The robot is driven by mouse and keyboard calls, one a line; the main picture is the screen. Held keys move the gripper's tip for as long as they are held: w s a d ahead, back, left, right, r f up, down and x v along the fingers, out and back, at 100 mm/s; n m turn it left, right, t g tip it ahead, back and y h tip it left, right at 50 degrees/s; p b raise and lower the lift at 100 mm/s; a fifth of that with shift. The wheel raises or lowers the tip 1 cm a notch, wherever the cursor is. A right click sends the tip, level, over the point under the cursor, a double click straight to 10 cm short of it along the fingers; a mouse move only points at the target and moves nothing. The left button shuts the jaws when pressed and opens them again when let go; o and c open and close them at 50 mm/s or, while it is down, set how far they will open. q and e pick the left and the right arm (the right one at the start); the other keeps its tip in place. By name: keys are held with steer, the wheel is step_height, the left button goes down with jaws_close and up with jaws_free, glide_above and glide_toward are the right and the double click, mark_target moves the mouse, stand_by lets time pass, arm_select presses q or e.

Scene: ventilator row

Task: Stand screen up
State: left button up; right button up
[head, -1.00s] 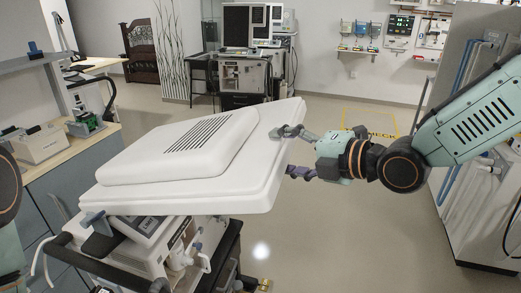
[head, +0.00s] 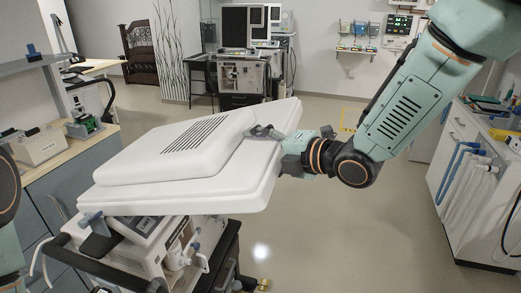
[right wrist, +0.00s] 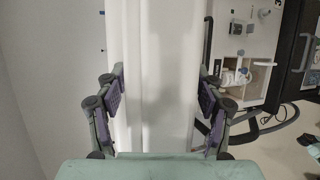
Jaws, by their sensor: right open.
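The screen (head: 180,155) is a large white panel with a raised, vented back, tilted on top of a ventilator cart (head: 150,240). My right gripper (head: 272,150) is at the screen's right edge, with one finger over the upper face and the other hidden below or behind the edge. In the right wrist view the open fingers of my right gripper (right wrist: 160,92) stand on both sides of the white screen (right wrist: 158,60). Whether they touch it is hard to tell. My left gripper is not in view; only part of my left arm shows at the left edge.
A bench (head: 75,160) with boxes and a green device stands at the left. Another ventilator unit (head: 243,75) stands at the back. A white cabinet (head: 470,190) with blue tubes is at the right. The floor between the cart and the cabinet is clear.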

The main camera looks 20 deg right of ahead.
steer(key=shift+w, duration=0.1)
steer(key=shift+a, duration=0.1)
steer(key=shift+c, duration=0.4)
steer(key=c, duration=0.5)
jaws_close()
